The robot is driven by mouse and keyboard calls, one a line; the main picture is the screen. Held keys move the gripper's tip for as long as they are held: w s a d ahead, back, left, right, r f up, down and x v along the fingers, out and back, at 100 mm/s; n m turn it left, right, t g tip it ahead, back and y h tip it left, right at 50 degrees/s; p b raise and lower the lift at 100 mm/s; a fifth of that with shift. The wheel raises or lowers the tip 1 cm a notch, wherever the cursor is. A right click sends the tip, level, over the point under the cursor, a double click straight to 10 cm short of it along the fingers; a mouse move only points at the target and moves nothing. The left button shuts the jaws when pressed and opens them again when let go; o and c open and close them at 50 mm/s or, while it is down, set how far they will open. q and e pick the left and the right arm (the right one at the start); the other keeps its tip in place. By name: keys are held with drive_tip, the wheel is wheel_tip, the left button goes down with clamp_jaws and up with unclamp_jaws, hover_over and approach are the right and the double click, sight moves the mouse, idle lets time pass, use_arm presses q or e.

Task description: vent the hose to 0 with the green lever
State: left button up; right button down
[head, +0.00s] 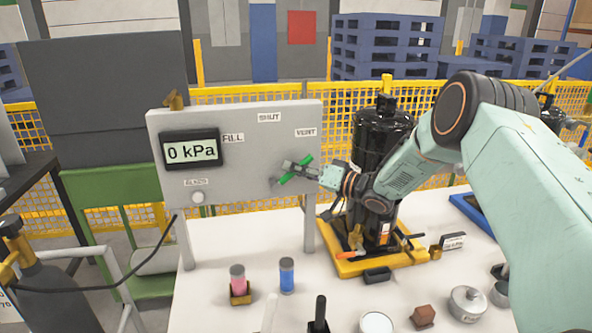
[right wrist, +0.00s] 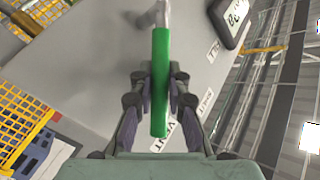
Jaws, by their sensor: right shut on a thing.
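The green lever (head: 304,162) is on the grey panel (head: 240,150). It slants up to the right, with its upper end toward the VENT label (head: 305,132). The display (head: 191,149) on the panel reads 0 kPa. My right gripper (head: 297,169) is shut on the green lever; its fingers cover part of it. In the right wrist view the lever (right wrist: 161,60) runs between the two fingers (right wrist: 160,90). The VENT label there is partly hidden by a finger. My left gripper is not in view.
A black tank (head: 370,140) on a yellow base (head: 350,267) stands close behind my right arm. A black hose (head: 125,287) runs at the left.

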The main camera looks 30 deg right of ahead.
sight(274, 184)
drive_tip(key=shift+r, duration=0.1)
drive_tip(key=shift+a+r+p, duration=0.1)
drive_tip(key=shift+r+p, duration=0.15)
drive_tip(key=shift+p, duration=0.4)
drive_tip(key=a+r+n+g+h+p, duration=0.1)
drive_tip(key=p, duration=0.4)
drive_tip(key=w+a+r+n+g+h+p, duration=0.1)
drive_tip(key=a+n+g+h+p, duration=0.1)
drive_tip(key=p, duration=0.2)
drive_tip(key=shift+r+n+p, duration=0.2)
drive_tip(key=shift+n+p, duration=0.1)
drive_tip(key=shift+p, duration=0.1)
drive_tip(key=shift+a+r+n+g+h+p, duration=0.1)
drive_tip(key=shift+a+n+g+h+p, duration=0.3)
drive_tip(key=shift+h+p, duration=0.25)
drive_tip(key=shift+w+a+n+g+h+p, duration=0.3)
drive_tip(key=shift+a+n+h+p, duration=0.2)
drive_tip(key=shift+a+h+p, duration=0.2)
drive_tip(key=c, duration=1.6)
unclamp_jaws()
drive_tip(key=shift+c, duration=0.2)
drive_tip(key=shift+o, duration=0.4)
drive_tip(key=shift+s+a, duration=0.1)
drive_tip(key=shift+s, duration=0.05)
